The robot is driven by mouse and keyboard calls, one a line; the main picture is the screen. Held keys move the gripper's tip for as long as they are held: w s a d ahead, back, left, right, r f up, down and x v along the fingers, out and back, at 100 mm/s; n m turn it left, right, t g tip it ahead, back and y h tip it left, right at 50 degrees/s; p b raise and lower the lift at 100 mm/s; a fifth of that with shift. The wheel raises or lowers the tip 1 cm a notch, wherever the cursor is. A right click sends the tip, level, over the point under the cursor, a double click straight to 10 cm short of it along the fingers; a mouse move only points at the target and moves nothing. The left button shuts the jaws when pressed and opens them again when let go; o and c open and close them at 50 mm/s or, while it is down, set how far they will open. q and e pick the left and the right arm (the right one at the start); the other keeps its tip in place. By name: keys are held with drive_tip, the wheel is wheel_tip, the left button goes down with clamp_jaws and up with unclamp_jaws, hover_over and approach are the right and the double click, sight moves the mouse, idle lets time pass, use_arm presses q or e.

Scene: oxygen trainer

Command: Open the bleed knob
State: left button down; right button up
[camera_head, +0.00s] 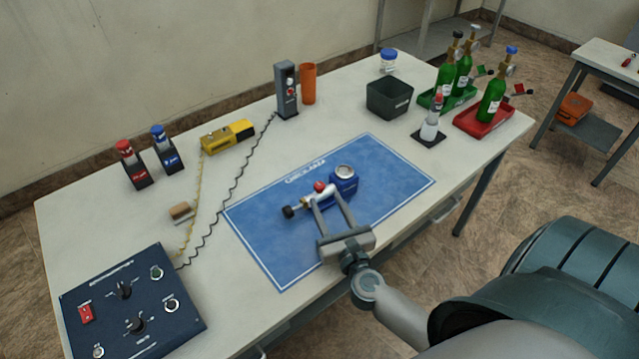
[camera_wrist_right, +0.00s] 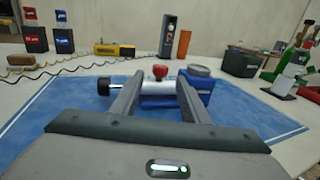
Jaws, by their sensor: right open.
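A regulator unit lies on the blue mat (camera_head: 270,240), with a blue block (camera_head: 345,183) carrying a round gauge (camera_head: 345,171) and a silver body (camera_wrist_right: 158,99). A small red knob (camera_head: 319,187) sits on top of the body; it also shows in the wrist view (camera_wrist_right: 160,71). A black knob (camera_head: 289,212) sticks out at its left end, also in the wrist view (camera_wrist_right: 104,87). Which knob is the bleed knob, I cannot tell. My right gripper (camera_head: 326,195) is open, its fingers apart at the silver body, with the red knob between them in the wrist view. Contact is unclear. My left gripper is not in view.
A control panel (camera_head: 112,318) stands front left. Red and blue holders (camera_head: 139,178), a yellow device (camera_head: 226,137), a grey post device (camera_head: 286,98) and an orange cup (camera_head: 308,84) stand at the back. A dark bin (camera_head: 390,99) and green bottles (camera_head: 491,100) are right. Cables cross the left side.

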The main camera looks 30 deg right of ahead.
sight(321, 191)
drive_tip(key=p+x, duration=0.1)
drive_tip(key=x, duration=0.4)
drive_tip(key=shift+w, duration=0.15)
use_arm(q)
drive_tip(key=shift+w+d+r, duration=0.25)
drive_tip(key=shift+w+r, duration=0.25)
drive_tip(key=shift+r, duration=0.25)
use_arm(e)
drive_tip(key=shift+w+d, duration=0.2)
drive_tip(key=shift+w, duration=0.4)
clamp_jaws()
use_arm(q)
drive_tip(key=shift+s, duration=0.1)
